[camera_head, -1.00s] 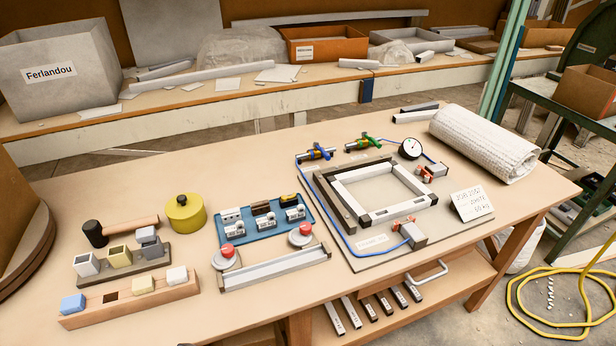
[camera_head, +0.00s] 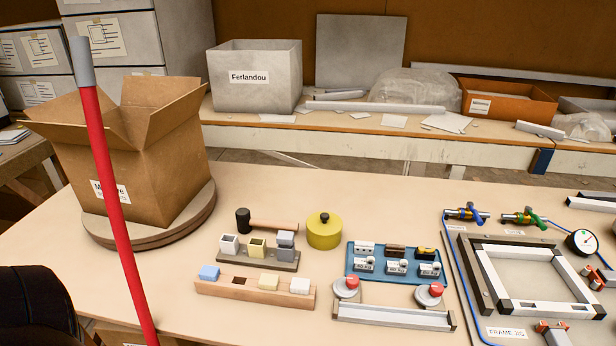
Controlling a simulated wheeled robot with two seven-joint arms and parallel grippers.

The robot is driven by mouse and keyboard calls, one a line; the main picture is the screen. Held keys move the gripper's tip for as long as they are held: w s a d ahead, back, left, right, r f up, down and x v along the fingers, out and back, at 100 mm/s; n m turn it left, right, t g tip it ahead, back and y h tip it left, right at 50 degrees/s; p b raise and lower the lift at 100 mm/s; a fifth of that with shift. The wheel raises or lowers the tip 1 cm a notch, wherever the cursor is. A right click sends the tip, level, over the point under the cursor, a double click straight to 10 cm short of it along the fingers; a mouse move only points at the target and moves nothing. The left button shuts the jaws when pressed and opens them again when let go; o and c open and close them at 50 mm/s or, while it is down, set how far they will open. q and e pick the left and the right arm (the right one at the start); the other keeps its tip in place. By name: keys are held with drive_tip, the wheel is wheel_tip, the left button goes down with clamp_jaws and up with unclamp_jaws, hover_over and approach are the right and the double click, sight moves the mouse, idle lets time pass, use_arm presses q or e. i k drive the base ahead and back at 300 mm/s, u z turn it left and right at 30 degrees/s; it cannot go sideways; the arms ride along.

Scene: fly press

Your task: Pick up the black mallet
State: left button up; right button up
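The black mallet (camera_head: 244,221) lies on the table in the head view, with its black head to the left and its wooden handle pointing right. It lies behind a dark rack of small grey and yellow blocks (camera_head: 271,262) and left of a yellow round pot (camera_head: 324,231). The handle's right end is close to the pot. Neither gripper shows in the view. A dark rounded shape at the lower left corner is cut off by the frame edge, and no gripper fingers show on it.
An open cardboard box (camera_head: 176,148) stands on a round turntable (camera_head: 104,239) at left. A red pole with a grey tip (camera_head: 109,183) rises in front of it. A wooden block holder (camera_head: 215,286), blue tray (camera_head: 352,277) and frame jig (camera_head: 470,277) fill the front and right.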

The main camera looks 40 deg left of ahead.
sight(244, 222)
drive_tip(key=u, duration=0.15)
drive_tip(key=k, duration=0.1)
drive_tip(key=u, duration=1.3)
